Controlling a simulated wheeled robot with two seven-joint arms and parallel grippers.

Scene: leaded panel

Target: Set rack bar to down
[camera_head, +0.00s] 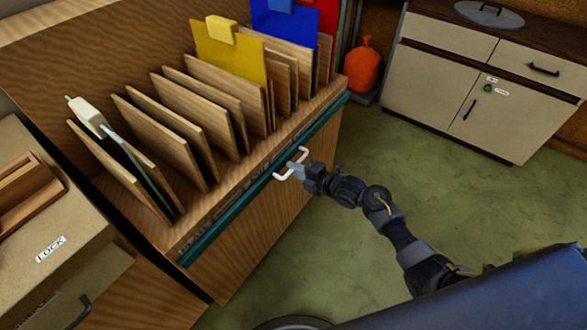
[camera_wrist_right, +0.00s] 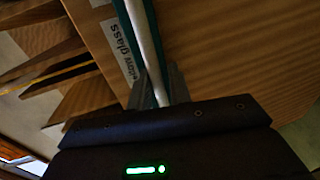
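The rack bar (camera_head: 225,225) is a teal bar along the front edge of the wooden rack (camera_head: 250,250). A white U-shaped handle (camera_head: 282,176) stands out from its middle. My right gripper (camera_head: 300,165) is at the handle, its arm coming from the lower right. In the right wrist view the pale handle rod (camera_wrist_right: 148,50) runs between the two grey fingers (camera_wrist_right: 160,88), which sit close on both sides and look closed on it. The teal bar also shows there, behind the rod. My left gripper is not in view.
Wooden panels (camera_head: 195,105) and yellow (camera_head: 232,50), blue and red sheets stand in the rack slots. A pale cabinet (camera_head: 470,85) and an orange bag (camera_head: 364,68) stand behind. Green floor (camera_head: 420,165) is open.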

